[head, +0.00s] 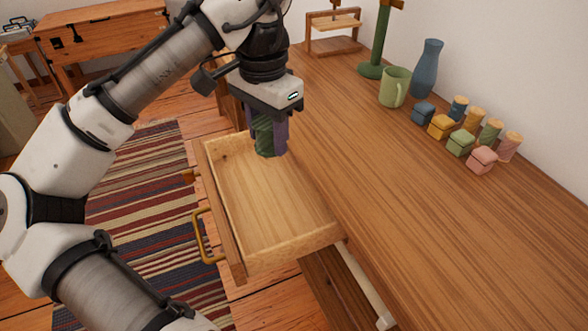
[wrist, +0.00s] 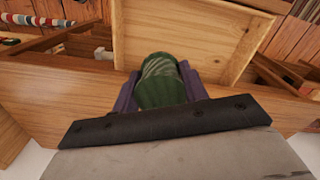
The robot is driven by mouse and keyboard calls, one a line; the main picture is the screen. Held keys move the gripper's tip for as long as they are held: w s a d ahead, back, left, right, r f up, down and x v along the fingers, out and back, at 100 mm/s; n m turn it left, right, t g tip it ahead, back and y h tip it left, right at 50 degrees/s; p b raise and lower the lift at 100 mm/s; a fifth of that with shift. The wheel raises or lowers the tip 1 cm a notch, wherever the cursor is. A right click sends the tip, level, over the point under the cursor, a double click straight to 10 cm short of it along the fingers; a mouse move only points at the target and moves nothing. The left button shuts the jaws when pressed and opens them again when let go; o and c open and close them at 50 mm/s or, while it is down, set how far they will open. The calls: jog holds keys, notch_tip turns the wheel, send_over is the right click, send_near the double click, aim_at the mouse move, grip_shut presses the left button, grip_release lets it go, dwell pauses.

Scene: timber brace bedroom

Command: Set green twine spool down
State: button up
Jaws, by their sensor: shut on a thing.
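My gripper (head: 270,143) points down and is shut on a green twine spool (head: 262,135), whose lower part shows between the purple fingers. The dark green striped spool (wrist: 160,80) also shows in the wrist view, with a purple finger on each side. In the head view they overlap the far end of the open wooden drawer (head: 236,262), near the table edge. I cannot tell whether the spool touches the drawer. The drawer's visible floor is empty.
The wooden tabletop (head: 350,140) has wide clear room. A green mug (head: 394,87), a blue vase (head: 426,68), a green stand (head: 378,45), several small coloured boxes and several spools line the wall side. A wooden rack (head: 334,35) stands at the far end.

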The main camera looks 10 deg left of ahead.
aim_at(275, 215)
jog(key=shift+w+r, duration=0.1)
jog(key=shift+w, duration=0.1)
jog(key=shift+w+f, duration=0.1)
jog(key=shift+f, duration=0.15)
notch_tip(275, 215, down, 19)
jog(key=b, duration=0.4)
jog(key=shift+f+b, duration=0.2)
jog(key=shift+b, duration=0.15)
jog(key=shift+f, duration=0.2)
jog(key=o, duration=1)
jog(key=shift+r, duration=0.1)
notch_tip(275, 215, up, 12)
jog(key=p, duration=0.3)
jog(key=shift+r, duration=0.15)
